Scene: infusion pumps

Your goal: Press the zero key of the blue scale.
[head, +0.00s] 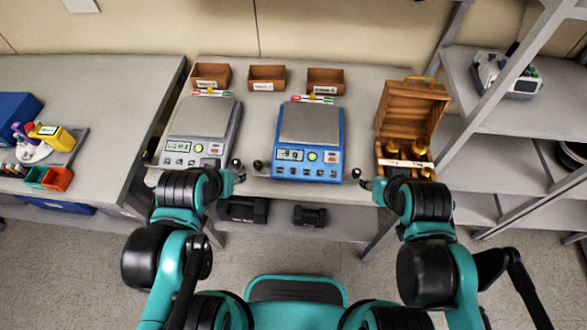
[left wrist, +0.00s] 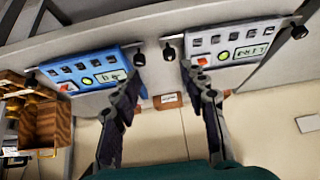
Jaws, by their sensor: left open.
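The blue scale (head: 309,140) stands on the bench with its key panel facing me. Its display reads about "-9 g", with a green-yellow round button, a red key and a row of grey keys along the front. The key labels are too small to read. It also shows upside down in the left wrist view (left wrist: 95,68). My left gripper (head: 248,169) is open and empty at the bench's front edge, between the blue and grey scales and touching neither. Its fingers spread apart in the left wrist view (left wrist: 163,65). My right gripper (head: 361,179) looks open and empty, right of the blue scale.
A grey scale (head: 200,130) stands left of the blue one. Several small brown boxes (head: 267,78) line the back. An open wooden case (head: 410,105) with brass-coloured weights stands at the right. Dark weights (head: 310,216) lie on the lower shelf.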

